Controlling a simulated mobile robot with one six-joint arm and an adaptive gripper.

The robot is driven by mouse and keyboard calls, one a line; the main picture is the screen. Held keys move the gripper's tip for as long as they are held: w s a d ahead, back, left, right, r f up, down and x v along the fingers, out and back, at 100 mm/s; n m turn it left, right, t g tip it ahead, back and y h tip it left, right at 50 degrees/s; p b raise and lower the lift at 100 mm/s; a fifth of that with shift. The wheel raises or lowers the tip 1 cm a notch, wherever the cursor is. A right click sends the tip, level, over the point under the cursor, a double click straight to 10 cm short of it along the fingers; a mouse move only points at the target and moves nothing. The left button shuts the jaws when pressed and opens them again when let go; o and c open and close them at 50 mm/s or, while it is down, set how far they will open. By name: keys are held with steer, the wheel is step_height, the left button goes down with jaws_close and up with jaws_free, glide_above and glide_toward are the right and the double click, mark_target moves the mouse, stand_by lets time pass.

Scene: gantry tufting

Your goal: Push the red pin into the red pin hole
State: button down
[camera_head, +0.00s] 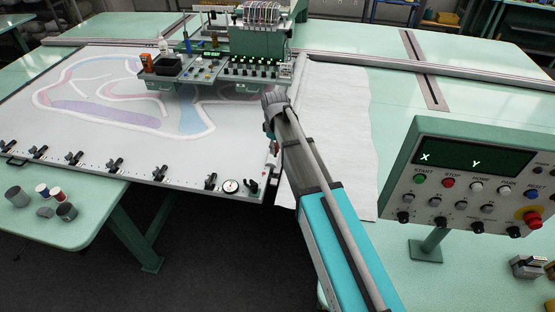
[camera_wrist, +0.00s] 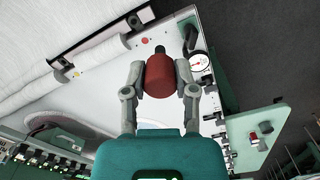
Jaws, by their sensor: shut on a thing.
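My gripper (camera_wrist: 161,78) is shut on the red pin (camera_wrist: 160,74), a thick red cylinder with a dark tip, in the middle of the wrist view. The tip points toward the top of that picture, over the pale frame edge. A small red round mark (camera_wrist: 145,41) on the frame, which looks like the red pin hole, lies just up and left of the tip. The pin looks apart from it, but I cannot tell the height. In the head view my arm hides most of the gripper near the frame's right corner.
A round dial gauge (camera_wrist: 199,61) and a dark clamp knob sit beside the pin. The white tufting frame (camera_head: 140,168) carries several black clamps along its front edge. The control panel (camera_head: 480,180) stands at right. Cups (camera_head: 66,211) rest on the left table.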

steer(key=m+b, duration=0.1)
steer(key=b, duration=1.3)
glide_toward(276, 172)
steer(key=shift+s+r, duration=0.25)
steer(key=shift+s, duration=0.35)
steer(key=shift+s+r, duration=0.2)
steer(key=shift+s, duration=0.4)
steer(key=shift+a+f, duration=0.1)
steer(key=shift+f, duration=0.1)
steer(key=shift+f+b, duration=2.35)
steer(key=shift+w+f+b, duration=0.1)
steer(key=shift+f+b, duration=1.55)
steer(key=shift+b, duration=0.05)
steer(key=shift+c, duration=1.6)
jaws_free()
